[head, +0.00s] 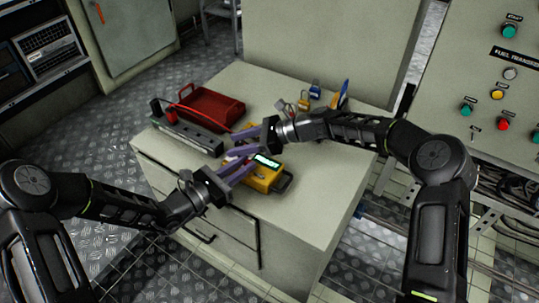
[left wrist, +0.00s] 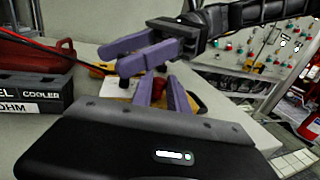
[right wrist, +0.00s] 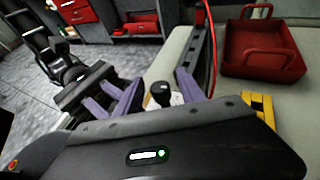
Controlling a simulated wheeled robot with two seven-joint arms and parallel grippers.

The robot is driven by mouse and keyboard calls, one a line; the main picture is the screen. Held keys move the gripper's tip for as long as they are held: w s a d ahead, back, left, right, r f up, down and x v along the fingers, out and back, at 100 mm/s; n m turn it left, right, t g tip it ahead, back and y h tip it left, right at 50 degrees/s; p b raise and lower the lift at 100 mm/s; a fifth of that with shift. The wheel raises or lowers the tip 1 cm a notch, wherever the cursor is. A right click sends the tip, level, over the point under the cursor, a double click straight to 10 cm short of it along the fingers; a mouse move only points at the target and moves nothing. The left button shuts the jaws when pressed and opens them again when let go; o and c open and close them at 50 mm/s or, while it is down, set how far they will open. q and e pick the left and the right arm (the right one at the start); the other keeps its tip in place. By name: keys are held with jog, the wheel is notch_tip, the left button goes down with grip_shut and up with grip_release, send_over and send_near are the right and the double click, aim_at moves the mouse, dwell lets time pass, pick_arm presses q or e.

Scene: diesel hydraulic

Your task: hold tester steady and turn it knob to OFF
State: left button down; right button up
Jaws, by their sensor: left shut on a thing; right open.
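The yellow tester (head: 264,178) with a lit green screen lies on the cabinet top near its front edge. My left gripper (head: 242,168) reaches over it from the left, its purple fingers shut on the tester; the grip itself is partly hidden. In the left wrist view a small red part (left wrist: 160,88) shows between those fingers. My right gripper (head: 240,143) is open just behind the tester, its fingers close to the left ones. In the right wrist view a black knob-like part (right wrist: 160,93) shows between its fingers; I cannot tell whether they touch it. The knob's setting is unreadable.
A red tray (head: 208,105) and a long dark labelled block (head: 187,132) with a red cable lie at the left of the cabinet top (head: 300,215). Padlocks (head: 314,90) stand at the back. A button panel (head: 490,90) is at right. The front right top is clear.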

jog(key=m+t, duration=0.2)
jog(key=m+t+h, duration=0.1)
jog(key=m+t, duration=0.1)
jog(key=shift+s+f+t+h, duration=0.1)
jog(key=shift+t+h, duration=0.2)
jog(key=shift+t, duration=0.1)
jog(key=shift+m, duration=0.3)
jog(key=v, duration=1.2)
jog(key=shift+d, duration=0.1)
jog(key=shift+w+d+f+m+t+h, duration=0.2)
jog(key=shift+w+f+m+t+h, duration=0.1)
jog(key=shift+m+t+h, duration=0.15)
jog(key=shift+s+a+f+m+t+h, duration=0.65)
jog(key=shift+m+t+h, duration=0.1)
jog(key=shift+m+h, duration=0.2)
jog(key=shift+m+t, duration=0.5)
jog(key=shift+t, duration=0.1)
jog(key=s+r, duration=0.1)
jog(key=s+a+r, duration=0.1)
jog(key=s, duration=0.1)
jog(key=shift+s+a+r, duration=0.1)
jog(key=shift+s+a, duration=0.1)
jog(key=shift+s, duration=0.05)
jog(key=shift+d+r+h, duration=0.1)
jog(key=shift+d+h, duration=0.15)
jog(key=shift+h, duration=0.05)
